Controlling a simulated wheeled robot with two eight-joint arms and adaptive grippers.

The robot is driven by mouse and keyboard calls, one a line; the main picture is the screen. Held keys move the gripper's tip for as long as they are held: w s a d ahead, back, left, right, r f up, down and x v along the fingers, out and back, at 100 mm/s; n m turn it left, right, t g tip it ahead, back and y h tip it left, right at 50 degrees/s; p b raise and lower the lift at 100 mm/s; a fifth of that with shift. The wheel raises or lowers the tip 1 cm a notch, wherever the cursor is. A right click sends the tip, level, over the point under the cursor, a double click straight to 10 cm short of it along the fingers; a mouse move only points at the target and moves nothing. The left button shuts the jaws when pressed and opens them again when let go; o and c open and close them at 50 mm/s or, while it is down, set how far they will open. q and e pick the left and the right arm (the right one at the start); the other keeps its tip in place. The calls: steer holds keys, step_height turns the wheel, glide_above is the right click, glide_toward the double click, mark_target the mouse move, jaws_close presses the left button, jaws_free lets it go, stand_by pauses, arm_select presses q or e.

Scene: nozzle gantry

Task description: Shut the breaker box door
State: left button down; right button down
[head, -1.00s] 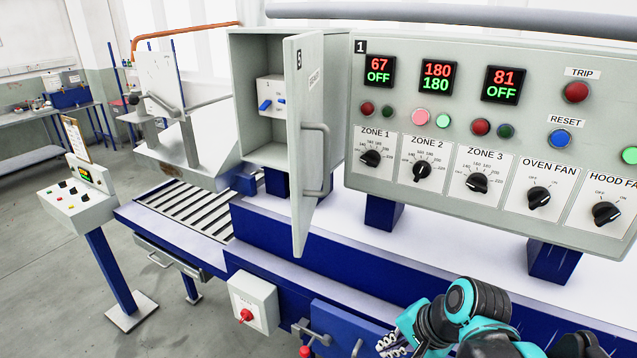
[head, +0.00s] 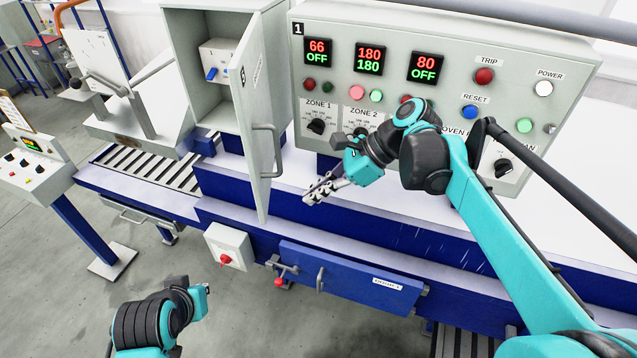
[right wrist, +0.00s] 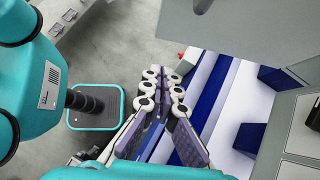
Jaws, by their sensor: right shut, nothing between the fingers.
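The grey breaker box (head: 181,60) stands left of the control panel, its front open, with blue switches inside. Its door (head: 250,100) stands swung out toward me. A bar handle (head: 272,150) is on its right-hand face. My right gripper (head: 308,197) is shut and empty, just right of the door's lower part and apart from it.
The control panel (head: 450,60) with knobs and lamps is behind my right arm. Below are a white ledge (head: 345,215), a blue drawer front (head: 345,275) and a switch box (head: 228,246) with a red knob. A roller conveyor (head: 165,168) lies left of the box.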

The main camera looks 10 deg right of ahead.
mark_target(266, 215)
steer(key=a+f, duration=0.1)
steer(key=a, duration=0.1)
steer(key=a+f+p, duration=0.1)
steer(key=a, duration=0.2)
steer(key=w+a+f+p, duration=0.1)
steer(key=a, duration=0.1)
steer(key=shift+w+a+f, duration=0.1)
steer(key=shift+a+f, duration=0.05)
steer(key=shift+f, duration=0.25)
steer(key=shift+a+f, duration=0.1)
steer(key=shift+a, duration=0.2)
steer(key=shift+a, duration=0.1)
